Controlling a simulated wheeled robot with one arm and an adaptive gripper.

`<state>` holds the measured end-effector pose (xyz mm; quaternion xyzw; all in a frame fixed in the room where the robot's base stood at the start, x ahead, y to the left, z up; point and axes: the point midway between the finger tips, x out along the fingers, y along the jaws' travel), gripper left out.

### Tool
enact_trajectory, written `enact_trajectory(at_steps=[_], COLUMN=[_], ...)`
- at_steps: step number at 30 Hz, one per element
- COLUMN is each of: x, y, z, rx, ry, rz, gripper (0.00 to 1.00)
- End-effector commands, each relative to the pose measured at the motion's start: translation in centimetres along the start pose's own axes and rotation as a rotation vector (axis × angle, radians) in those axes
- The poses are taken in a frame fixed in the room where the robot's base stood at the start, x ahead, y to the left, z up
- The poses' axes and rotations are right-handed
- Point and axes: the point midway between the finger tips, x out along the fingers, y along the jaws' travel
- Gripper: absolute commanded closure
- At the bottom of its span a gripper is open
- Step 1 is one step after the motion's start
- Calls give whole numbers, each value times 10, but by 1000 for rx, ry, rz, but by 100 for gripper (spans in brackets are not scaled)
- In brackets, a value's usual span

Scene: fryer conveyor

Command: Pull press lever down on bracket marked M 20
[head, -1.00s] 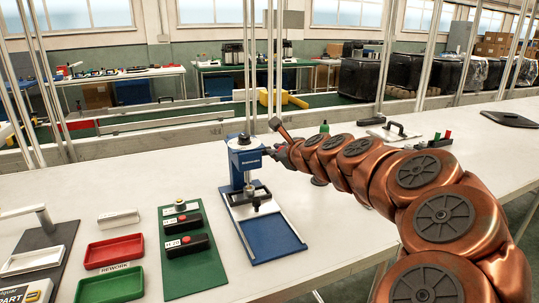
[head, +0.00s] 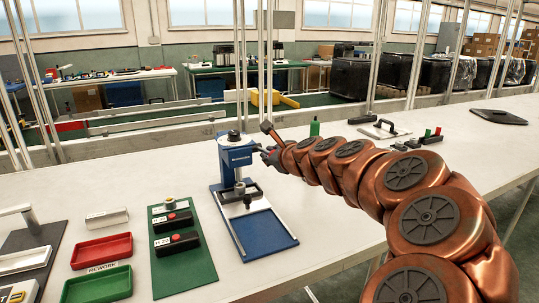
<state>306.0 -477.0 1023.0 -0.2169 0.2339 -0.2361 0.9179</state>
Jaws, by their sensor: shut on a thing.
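The blue press (head: 235,156) stands upright on the bench near the middle of the head view. A small dark part with a black knob sits on its base below the ram; I cannot read any marking on it. My gripper (head: 266,153) is at the right side of the press head, shut on the press lever. The lever is mostly hidden by the fingers. Two black blocks (head: 188,242) with red buttons and small white labels lie on a green mat left of the press; the labels are too small to read surely.
A red tray (head: 102,251) and a green tray (head: 98,286) lie at the left. A white block (head: 107,218) lies behind them. The bench in front of my arm is clear.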

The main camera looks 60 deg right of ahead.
Motion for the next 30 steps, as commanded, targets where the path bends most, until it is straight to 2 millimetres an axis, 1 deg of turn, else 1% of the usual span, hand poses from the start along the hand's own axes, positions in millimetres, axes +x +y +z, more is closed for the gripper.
enact_trajectory(at_steps=[1,4,5,9,18,22,26,30], x=[3,3,4,3,1,-3,-15,-34], y=[9,9,9,8,4,2,1,0], z=[-2,-2,-2,-2,0,-1,-1,0], rx=[0,-1,-1,-1,0,0,-1,-3], ry=[2,1,1,1,0,0,1,1], rz=[21,22,22,18,9,6,3,1], gripper=[100,100,77,62,61,61,61,61])
